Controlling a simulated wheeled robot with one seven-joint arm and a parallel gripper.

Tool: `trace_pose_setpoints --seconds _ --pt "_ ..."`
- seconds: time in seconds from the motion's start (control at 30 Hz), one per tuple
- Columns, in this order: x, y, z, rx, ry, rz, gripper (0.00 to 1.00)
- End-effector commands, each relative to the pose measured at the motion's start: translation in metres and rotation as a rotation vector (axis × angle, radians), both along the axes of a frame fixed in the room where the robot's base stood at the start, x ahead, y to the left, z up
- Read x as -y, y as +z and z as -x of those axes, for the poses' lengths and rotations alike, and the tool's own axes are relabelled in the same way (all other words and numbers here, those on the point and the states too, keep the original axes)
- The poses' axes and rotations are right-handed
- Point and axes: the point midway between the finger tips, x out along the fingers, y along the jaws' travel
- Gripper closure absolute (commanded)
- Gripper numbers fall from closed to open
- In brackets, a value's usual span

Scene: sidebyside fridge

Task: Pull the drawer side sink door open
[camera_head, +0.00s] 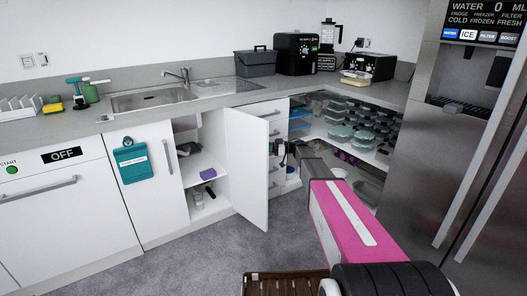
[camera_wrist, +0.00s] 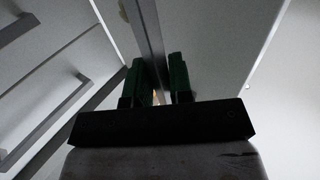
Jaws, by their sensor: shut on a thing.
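The drawer side sink door (camera_head: 247,165) is a white panel under the counter right of the sink. It stands swung well out from the cabinet, so the inside shows. My gripper (camera_head: 279,151) is at the door's outer face, close to its free edge. In the wrist view, the green fingers of my gripper (camera_wrist: 159,80) close around a narrow upright metal strip, which looks like the door handle (camera_wrist: 150,40). The handle is hidden in the head view. The pale door face also shows in the wrist view (camera_wrist: 210,60).
The other sink door (camera_head: 145,190), with a teal clipboard (camera_head: 133,160), is shut. Drawers with bar handles (camera_wrist: 65,100) lie close to the left in the wrist view. An open corner shelf of containers (camera_head: 350,135) and a steel fridge (camera_head: 425,150) stand right.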

Motion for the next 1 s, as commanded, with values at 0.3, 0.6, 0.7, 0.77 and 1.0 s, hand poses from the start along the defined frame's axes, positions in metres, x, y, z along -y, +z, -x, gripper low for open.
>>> trace_pose_setpoints --seconds 0.3,0.6,0.7,0.77,1.0 --pt "-0.001 0.002 -0.008 0.002 0.021 -0.005 1.00" --pt "-0.001 0.001 -0.007 0.001 0.020 -0.005 0.57" --pt "0.000 0.001 -0.007 0.001 0.021 -0.004 0.57" --pt "0.000 0.001 -0.006 0.001 0.021 -0.003 0.57" --pt "0.008 0.001 -0.005 0.000 0.022 -0.002 0.57"
